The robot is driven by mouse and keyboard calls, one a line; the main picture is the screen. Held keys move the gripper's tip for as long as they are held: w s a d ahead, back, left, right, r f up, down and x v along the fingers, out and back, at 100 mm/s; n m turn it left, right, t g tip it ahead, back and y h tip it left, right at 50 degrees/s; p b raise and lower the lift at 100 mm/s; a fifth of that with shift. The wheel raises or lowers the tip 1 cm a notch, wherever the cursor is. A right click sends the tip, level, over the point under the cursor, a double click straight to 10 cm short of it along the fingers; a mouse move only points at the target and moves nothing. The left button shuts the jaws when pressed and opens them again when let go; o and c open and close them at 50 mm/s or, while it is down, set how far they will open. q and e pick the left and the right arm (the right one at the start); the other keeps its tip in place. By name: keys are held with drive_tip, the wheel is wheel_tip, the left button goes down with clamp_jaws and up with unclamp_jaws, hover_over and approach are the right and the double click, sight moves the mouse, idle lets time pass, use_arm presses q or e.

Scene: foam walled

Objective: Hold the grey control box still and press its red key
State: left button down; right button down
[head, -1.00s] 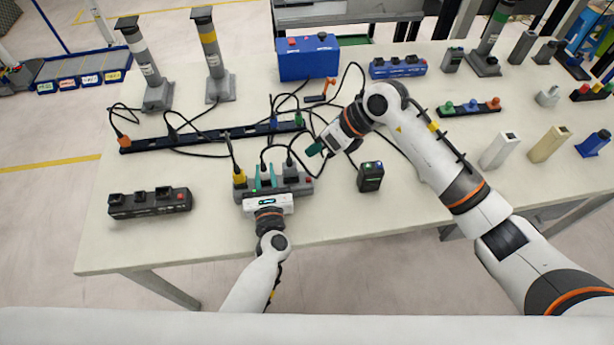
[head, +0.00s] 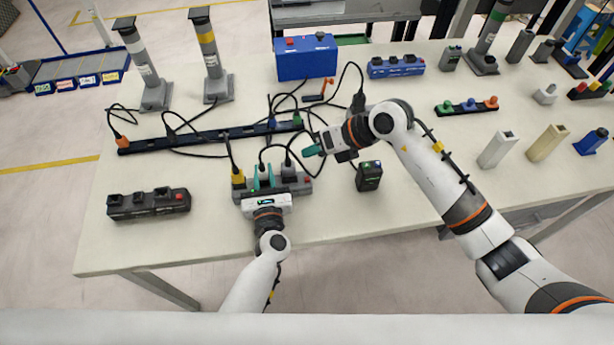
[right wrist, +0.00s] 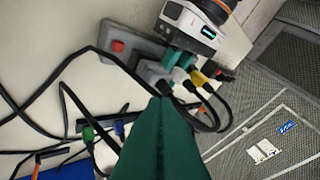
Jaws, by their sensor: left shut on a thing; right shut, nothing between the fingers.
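The grey control box (head: 292,187) lies near the front edge of the table, with yellow and grey plugs and cables on top. Its red key (head: 308,180) is at its right end; the red key also shows in the right wrist view (right wrist: 118,46). My left gripper (head: 264,176) is shut on the control box from the front, its teal fingers partly hidden among the plugs. My right gripper (head: 312,150) is shut and empty, above and behind the box's right end, apart from the key. Its teal fingertips (right wrist: 160,103) show in the right wrist view.
A black box (head: 150,203) with a red key lies to the left. A small dark box (head: 369,176) stands to the right. A black power strip (head: 205,138) with loose cables runs behind. A blue box (head: 306,57) stands at the back. The front right table is clear.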

wheel_tip(320, 180, down, 7)
drive_tip(key=shift+f, duration=0.15)
drive_tip(key=shift+f, duration=0.1)
idle(2.2)
drive_tip(key=shift+f, duration=0.3)
drive_tip(key=shift+f, duration=0.5)
idle(0.8)
drive_tip(key=shift+r, duration=0.95)
wheel_tip(320, 180, up, 5)
idle(0.3)
